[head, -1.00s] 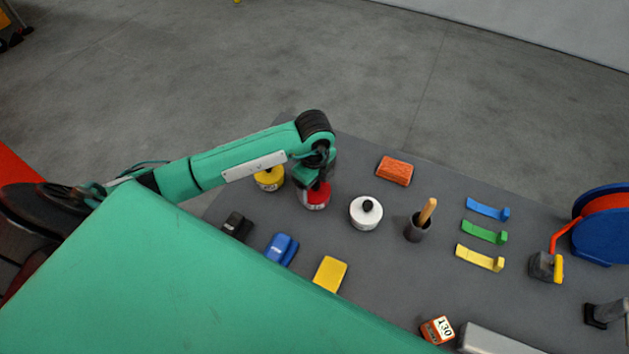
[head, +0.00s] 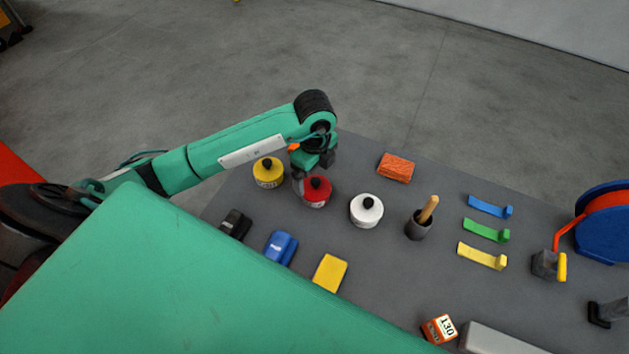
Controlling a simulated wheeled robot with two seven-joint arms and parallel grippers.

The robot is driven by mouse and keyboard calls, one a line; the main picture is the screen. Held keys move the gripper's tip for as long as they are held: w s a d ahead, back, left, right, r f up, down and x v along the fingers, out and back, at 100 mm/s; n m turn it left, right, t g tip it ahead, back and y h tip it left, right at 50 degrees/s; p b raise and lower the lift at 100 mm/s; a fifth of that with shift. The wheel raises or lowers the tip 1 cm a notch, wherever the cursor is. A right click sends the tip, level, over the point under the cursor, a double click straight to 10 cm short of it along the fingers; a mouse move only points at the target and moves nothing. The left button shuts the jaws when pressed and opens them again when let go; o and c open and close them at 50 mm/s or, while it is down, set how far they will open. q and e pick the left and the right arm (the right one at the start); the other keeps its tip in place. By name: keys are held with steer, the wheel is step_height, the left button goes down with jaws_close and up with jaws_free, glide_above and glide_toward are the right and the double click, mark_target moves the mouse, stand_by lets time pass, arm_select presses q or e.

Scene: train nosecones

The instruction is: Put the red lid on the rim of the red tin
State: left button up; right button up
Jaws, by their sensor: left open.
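The red lid (head: 314,185), with a black knob, sits on top of the red tin (head: 316,204) and looks level on its rim. Only a band of the tin's pale label and side shows below the lid. My left gripper (head: 311,172) is open, just above and behind the lid's knob, and looks clear of it. Its fingers are partly hidden by the wrist. My right gripper does not show.
A yellow-lidded tin (head: 268,174) stands left of the red tin and a white-lidded tin (head: 366,211) stands right. An orange block (head: 396,168) lies behind.

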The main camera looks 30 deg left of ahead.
mark_target(315, 179)
arm_select(q)
step_height(315, 179, up, 8)
steer(key=b, duration=0.1)
steer(key=shift+r, duration=0.1)
stand_by(0.4)
